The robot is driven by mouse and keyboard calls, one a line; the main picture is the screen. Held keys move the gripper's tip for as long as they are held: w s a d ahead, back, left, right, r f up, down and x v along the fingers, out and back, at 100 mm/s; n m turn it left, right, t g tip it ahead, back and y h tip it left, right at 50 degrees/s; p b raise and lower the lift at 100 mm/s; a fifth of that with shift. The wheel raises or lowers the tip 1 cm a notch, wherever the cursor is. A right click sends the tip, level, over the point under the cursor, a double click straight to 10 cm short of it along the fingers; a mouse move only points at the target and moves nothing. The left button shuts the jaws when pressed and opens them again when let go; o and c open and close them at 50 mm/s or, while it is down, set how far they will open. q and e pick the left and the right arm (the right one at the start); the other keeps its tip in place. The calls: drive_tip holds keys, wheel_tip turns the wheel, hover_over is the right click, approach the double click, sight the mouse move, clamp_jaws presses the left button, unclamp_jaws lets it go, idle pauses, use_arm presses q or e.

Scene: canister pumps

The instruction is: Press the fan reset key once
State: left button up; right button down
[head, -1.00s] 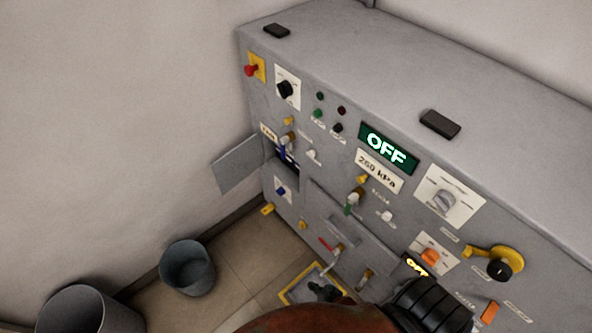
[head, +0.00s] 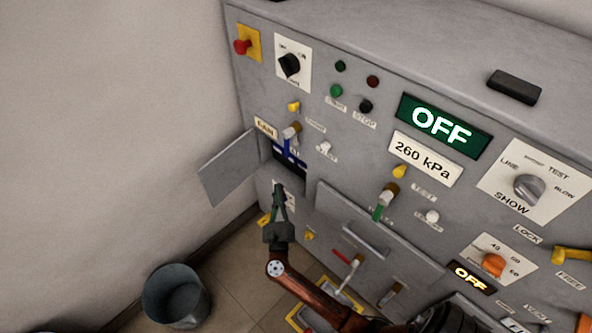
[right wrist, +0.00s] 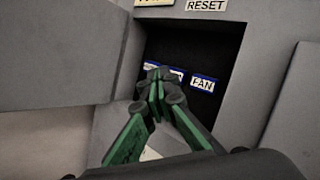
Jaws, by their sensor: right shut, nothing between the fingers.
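In the right wrist view a plate lettered FAN (right wrist: 203,84), white with a blue edge, sits inside a dark recess (right wrist: 190,45) under a RESET sign (right wrist: 205,6). More blue-edged plates stand to its left, partly hidden by my fingers. In the head view the recess (head: 289,158) opens in the grey panel's lower left. My right gripper (head: 279,188) is shut and empty, just below the recess in that view. In the right wrist view its green-sided fingertips (right wrist: 155,82) point toward the plates, left of FAN. I cannot tell whether they touch anything. My left gripper is out of view.
A grey flap (head: 228,168) stands open left of the recess. A bucket (head: 177,296) stands on the floor.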

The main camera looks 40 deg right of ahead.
drive_tip(key=shift+r+m+g+h, duration=0.3)
drive_tip(key=shift+m, duration=0.2)
approach(300, 164)
drive_tip(key=shift+w+a+x, duration=0.1)
drive_tip(key=shift+a+x, duration=0.05)
drive_tip(key=shift+x, duration=0.75)
drive_tip(key=shift+w+a+x, duration=0.15)
drive_tip(key=shift+x, duration=0.75)
drive_tip(key=shift+w+a+x, duration=0.1)
drive_tip(key=shift+a+x, duration=0.05)
drive_tip(key=shift+x, duration=0.75)
drive_tip(key=shift+d, duration=0.1)
drive_tip(key=shift+d, duration=0.35)
drive_tip(key=shift+w+d, duration=0.1)
drive_tip(key=shift+d, duration=0.4)
drive_tip(key=shift+a, duration=0.95)
